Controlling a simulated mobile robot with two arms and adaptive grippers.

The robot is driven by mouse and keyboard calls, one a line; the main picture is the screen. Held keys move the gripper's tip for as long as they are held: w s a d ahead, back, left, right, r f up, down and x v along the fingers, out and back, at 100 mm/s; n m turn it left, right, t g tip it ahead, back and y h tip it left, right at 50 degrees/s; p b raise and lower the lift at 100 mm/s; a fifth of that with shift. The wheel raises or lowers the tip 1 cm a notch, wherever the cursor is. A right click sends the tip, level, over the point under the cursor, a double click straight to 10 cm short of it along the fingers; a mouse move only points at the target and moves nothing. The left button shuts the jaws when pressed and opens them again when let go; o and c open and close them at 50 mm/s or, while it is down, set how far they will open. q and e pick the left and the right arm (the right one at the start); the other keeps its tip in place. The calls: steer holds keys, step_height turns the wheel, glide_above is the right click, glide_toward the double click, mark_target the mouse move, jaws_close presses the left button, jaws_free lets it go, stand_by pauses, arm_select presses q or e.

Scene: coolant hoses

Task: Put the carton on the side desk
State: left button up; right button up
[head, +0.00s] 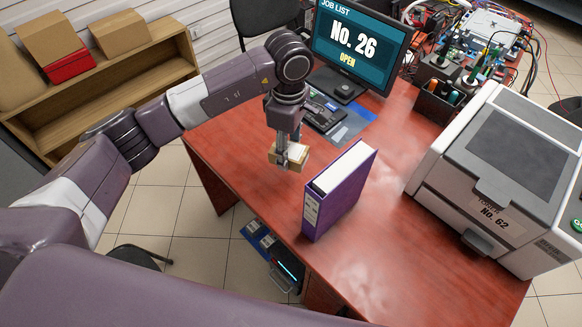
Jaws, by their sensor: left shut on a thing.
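A small brown carton (298,156) with a white top patch is between the fingers of my left gripper (283,158), which is shut on it. The fingers hide part of the carton. It shows over the left part of a red-brown wooden desk (400,262), near the desk's front-left edge. I cannot tell whether it touches the desktop. My right gripper is not in view.
A purple binder (340,190) stands upright just right of the carton. A grey printer (500,170) fills the desk's right side. A monitor (360,42) and tools stand behind. A wooden shelf (110,85) with boxes is at upper left. The desktop's front right is clear.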

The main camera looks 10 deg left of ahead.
mark_target(289, 180)
arm_select(q)
step_height(289, 180, down, 9)
steer(key=shift+f+p, duration=0.15)
steer(key=shift+p, duration=0.6)
steer(key=shift+f, duration=0.15)
steer(key=o, duration=1.2)
steer(key=shift+c, duration=0.2)
steer(key=shift+r, duration=0.2)
step_height(289, 180, up, 11)
steer(key=b, duration=0.3)
steer(key=shift+r, duration=0.5)
